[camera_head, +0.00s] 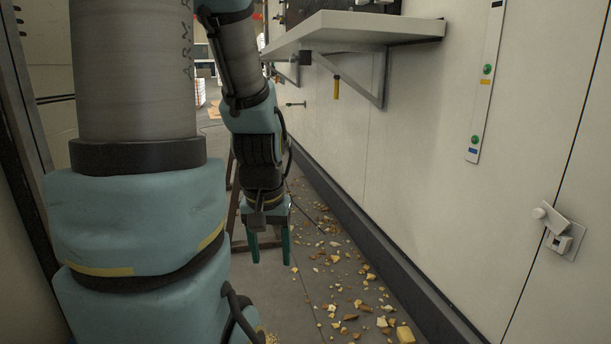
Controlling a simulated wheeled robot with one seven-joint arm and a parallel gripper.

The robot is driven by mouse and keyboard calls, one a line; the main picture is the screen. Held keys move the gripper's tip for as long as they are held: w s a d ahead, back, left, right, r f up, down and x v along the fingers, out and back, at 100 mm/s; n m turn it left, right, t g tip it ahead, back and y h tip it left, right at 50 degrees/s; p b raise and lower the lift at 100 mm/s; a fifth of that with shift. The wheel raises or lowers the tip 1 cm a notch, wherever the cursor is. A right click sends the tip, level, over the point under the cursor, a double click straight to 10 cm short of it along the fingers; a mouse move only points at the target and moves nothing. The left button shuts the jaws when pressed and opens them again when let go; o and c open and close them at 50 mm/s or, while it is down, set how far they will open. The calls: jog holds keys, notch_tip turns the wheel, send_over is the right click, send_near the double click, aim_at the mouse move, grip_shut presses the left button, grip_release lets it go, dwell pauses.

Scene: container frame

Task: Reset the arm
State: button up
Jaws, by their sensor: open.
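My arm comes down from the top of the head view, with its large teal and grey links filling the left side. My gripper (270,256) hangs at the end of the arm, pointing down, left of the picture's middle. Its two teal fingers are apart and nothing shows between them. It is above the floor, clear of the right wall and below the level of the shelf.
A white shelf (365,27) on a metal bracket juts from the pale right wall (420,150). Several yellow and brown chunks (405,334) litter the grey floor. A dark stand (234,215) is behind my gripper.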

notch_tip(320, 180, up, 30)
jog(key=p, duration=2.7)
jog(key=shift+p, duration=0.4)
